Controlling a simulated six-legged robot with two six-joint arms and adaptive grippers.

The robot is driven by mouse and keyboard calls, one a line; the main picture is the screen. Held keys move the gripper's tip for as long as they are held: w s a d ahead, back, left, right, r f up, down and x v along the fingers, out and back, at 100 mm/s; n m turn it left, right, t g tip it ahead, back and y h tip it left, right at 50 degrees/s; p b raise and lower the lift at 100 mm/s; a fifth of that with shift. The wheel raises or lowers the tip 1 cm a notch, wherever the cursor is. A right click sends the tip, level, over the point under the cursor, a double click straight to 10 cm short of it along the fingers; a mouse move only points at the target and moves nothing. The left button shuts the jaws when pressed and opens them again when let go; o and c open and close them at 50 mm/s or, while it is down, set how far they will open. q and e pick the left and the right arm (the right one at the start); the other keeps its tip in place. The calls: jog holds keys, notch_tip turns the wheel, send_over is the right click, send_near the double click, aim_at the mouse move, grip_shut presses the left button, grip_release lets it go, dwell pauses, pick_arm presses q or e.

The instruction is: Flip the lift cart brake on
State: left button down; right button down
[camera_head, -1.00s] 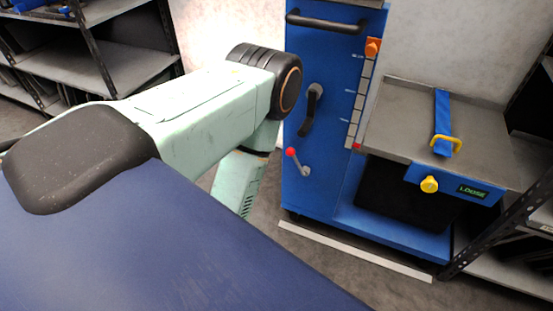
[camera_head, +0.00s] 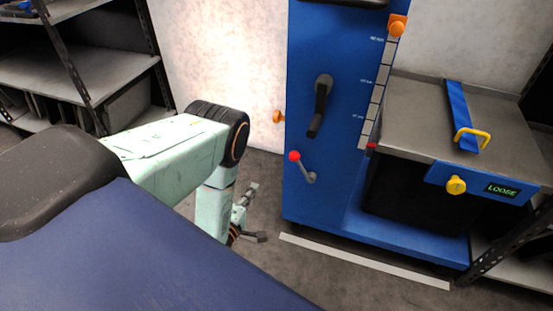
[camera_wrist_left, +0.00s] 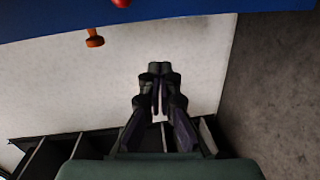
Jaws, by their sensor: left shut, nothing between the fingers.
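The blue lift cart (camera_head: 330,180) stands right of the picture's middle in the head view. A small lever with a red ball (camera_head: 295,156) is on its front panel, low on the left. A black crank handle (camera_head: 319,105) is above it. My left gripper (camera_head: 258,212) is low, left of the cart and apart from it, partly hidden behind my arm. In the left wrist view the gripper (camera_wrist_left: 160,68) is shut and empty. The cart's blue edge (camera_wrist_left: 200,15) and a red ball (camera_wrist_left: 121,2) show at the top there. My right gripper is not in view.
An orange knob (camera_head: 279,117) sticks out at the cart's left side. A grey deck (camera_head: 420,110) carries a blue strap (camera_head: 460,115), with a yellow knob (camera_head: 456,185) and a display reading LOOSE (camera_head: 502,190) below. Shelves (camera_head: 80,70) stand left. A white strip (camera_head: 360,262) marks the floor.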

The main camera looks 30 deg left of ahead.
aim_at(301, 168)
pick_arm(q)
jog(key=r+n, duration=0.1)
jog(key=r+n+t, duration=0.1)
jog(key=shift+w+d+r+n, duration=0.15)
jog(key=shift+d+r+n, duration=0.15)
jog(key=shift+n, duration=0.1)
jog(key=w+d+b, duration=0.1)
jog(key=w+b, duration=0.3)
jog(key=w, duration=0.7)
jog(key=shift+w+d+r+t, duration=0.25)
jog(key=shift+d+r+t, duration=0.05)
jog(key=shift+r, duration=0.15)
